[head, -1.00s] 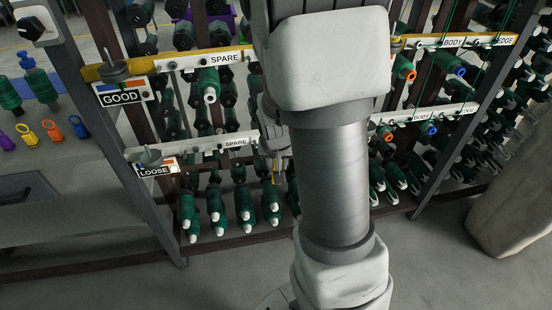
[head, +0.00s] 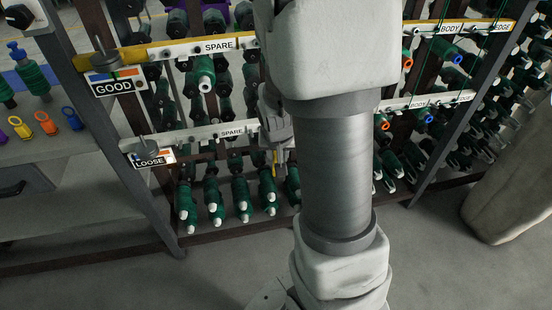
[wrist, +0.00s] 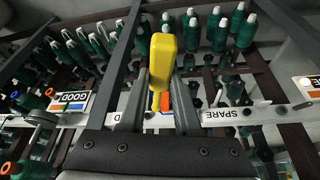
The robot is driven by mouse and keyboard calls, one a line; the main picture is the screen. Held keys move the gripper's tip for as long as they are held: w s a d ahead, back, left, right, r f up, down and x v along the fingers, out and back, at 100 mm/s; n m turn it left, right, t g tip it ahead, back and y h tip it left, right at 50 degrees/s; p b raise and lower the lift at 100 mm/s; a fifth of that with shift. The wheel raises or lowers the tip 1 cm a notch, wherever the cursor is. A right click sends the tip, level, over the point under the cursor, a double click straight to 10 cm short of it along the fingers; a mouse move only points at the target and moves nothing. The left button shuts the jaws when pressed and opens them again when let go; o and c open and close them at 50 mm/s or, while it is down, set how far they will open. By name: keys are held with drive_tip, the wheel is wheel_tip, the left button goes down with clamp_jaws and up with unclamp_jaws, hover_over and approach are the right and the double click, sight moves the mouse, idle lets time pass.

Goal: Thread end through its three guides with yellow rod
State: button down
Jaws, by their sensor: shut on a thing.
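My gripper (wrist: 160,75) is shut on a yellow rod (wrist: 163,68), which stands out between the two fingers in the wrist view. In the head view my gripper (head: 279,155) is partly hidden behind my arm, and a thin yellow strip of the rod (head: 274,158) shows. The gripper is right of the lower SPARE label (head: 232,132). Green threads (head: 436,55) hang at the right, by the BODY and EDGE labels. I cannot make out a loose thread end or pick out the three guides.
The rack has white rails and several green spools (head: 240,190). GOOD (head: 115,82) and LOOSE (head: 151,159) signs hang at its left. Coloured rings (head: 45,124) lie on a bench at the left. Grey upright posts (head: 462,105) flank the rack. The floor in front is clear.

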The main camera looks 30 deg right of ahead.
drive_tip(key=shift+w+d+b, duration=0.35)
drive_tip(key=shift+w+d, duration=0.2)
drive_tip(key=shift+d, duration=0.3)
drive_tip(key=shift+w+d+b, duration=0.35)
drive_tip(key=shift+w+d, duration=0.2)
drive_tip(key=shift+d, duration=0.25)
drive_tip(key=s, duration=0.2)
drive_tip(key=s+a, duration=0.1)
drive_tip(key=shift+s, duration=0.4)
